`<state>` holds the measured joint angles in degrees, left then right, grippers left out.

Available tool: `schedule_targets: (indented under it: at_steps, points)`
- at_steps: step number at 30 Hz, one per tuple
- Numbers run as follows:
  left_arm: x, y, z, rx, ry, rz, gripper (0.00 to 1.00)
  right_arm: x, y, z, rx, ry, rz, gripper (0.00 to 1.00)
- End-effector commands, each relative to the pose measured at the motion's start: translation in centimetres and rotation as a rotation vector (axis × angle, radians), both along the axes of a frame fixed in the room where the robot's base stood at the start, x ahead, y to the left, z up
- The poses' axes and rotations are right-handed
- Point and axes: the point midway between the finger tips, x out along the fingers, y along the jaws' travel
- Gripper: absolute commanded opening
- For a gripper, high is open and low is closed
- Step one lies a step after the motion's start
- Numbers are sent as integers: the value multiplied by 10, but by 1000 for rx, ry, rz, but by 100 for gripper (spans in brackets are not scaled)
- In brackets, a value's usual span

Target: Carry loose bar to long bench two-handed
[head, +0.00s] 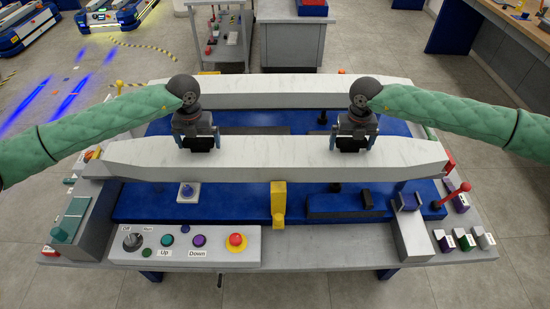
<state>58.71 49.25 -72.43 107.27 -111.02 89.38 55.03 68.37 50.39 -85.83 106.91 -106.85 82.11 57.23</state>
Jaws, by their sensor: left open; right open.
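Two long whitish bars with tapered ends lie across the cart: a near bar (270,158) and a far bar (275,92). I cannot tell from the picture alone which is the loose one. My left gripper (196,146) points down at the near bar, left of its middle. My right gripper (351,145) points down at the same bar, right of its middle. Both are open; their fingertips overlap the bar's back edge and top, and contact is unclear. A wood-topped bench with blue legs (458,28), perhaps the long bench, stands at the upper right.
The cart (330,240) has a blue deck (240,202) and a yellow bracket (278,204). A control box (190,250) with a red button (236,241) is at its front left. A red-knobbed lever (452,195) stands at the right. Open floor (420,70) lies toward the bench.

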Motion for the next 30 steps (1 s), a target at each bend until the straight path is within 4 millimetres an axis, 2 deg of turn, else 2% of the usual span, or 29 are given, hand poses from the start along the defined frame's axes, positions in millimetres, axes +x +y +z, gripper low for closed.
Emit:
schedule_targets:
  at_steps: [8, 18, 21, 30]
  points:
    - [0, 0, -1, 0, 0, 0, 100, 0, 0, -1, 0, 0, 0, 100]
    - [0, 0, -1, 0, 0, 0, 35, 0, 0, -1, 0, -1, 0, 35]
    - [0, 0, -1, 0, 0, 0, 20, 0, 0, -1, 0, -1, 0, 20]
    - [1, 0, 3, -2, -3, 0, 20, 1, 0, 3, 1, -4, 0, 20]
